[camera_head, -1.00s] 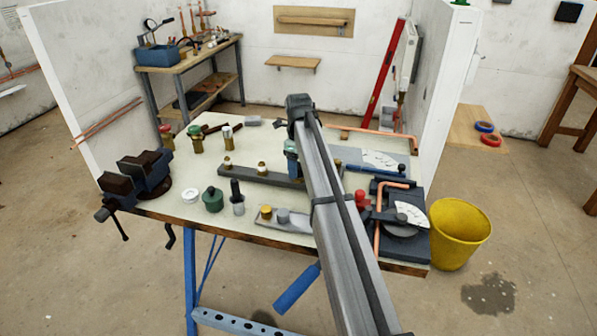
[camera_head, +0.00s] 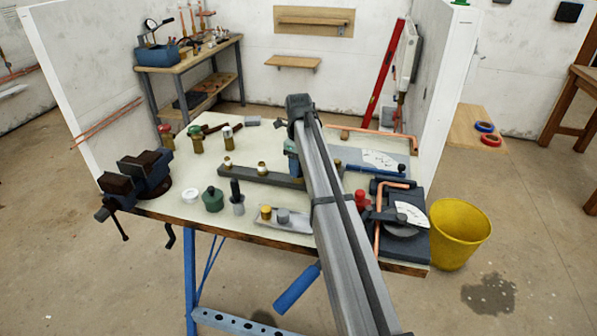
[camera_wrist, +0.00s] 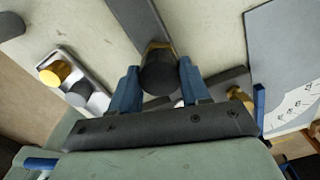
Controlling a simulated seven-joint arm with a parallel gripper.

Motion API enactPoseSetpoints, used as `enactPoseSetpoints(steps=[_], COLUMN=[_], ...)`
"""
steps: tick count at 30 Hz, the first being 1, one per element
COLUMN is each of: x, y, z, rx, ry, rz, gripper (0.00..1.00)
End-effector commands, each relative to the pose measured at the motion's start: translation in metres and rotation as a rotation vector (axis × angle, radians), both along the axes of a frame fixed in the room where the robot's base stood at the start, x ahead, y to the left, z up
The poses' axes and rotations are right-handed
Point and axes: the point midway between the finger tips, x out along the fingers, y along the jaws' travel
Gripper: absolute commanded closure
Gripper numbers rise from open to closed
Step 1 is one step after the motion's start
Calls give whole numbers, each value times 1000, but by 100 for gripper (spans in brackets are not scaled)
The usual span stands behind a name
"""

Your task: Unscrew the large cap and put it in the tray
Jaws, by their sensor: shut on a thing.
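A large dark cap (camera_wrist: 159,72) sits between the two blue fingers of my gripper (camera_wrist: 159,84) in the wrist view. The fingers are shut on its sides. The cap is over the dark grey bar (camera_wrist: 138,22), with a sliver of brass at its edge; I cannot tell whether it is still threaded on. In the head view my arm hides the cap and most of the gripper. The grey tray (camera_head: 299,224) lies near the front edge of the bench, holding a brass cap (camera_head: 266,212) and a grey cap (camera_head: 283,215).
A green container (camera_head: 212,200) and a white ring (camera_head: 190,196) are left of the tray. A vice (camera_head: 147,175) is at the left edge. A pipe bender (camera_head: 402,220) is at the right.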

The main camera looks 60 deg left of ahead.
Motion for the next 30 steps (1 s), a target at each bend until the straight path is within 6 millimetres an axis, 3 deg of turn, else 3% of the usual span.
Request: enactPoseSetpoints(steps=[5,30], x=[0,0], y=[0,0], z=[0,1], rx=[0,0], ry=[0,0], rz=[66,926], gripper=[93,93])
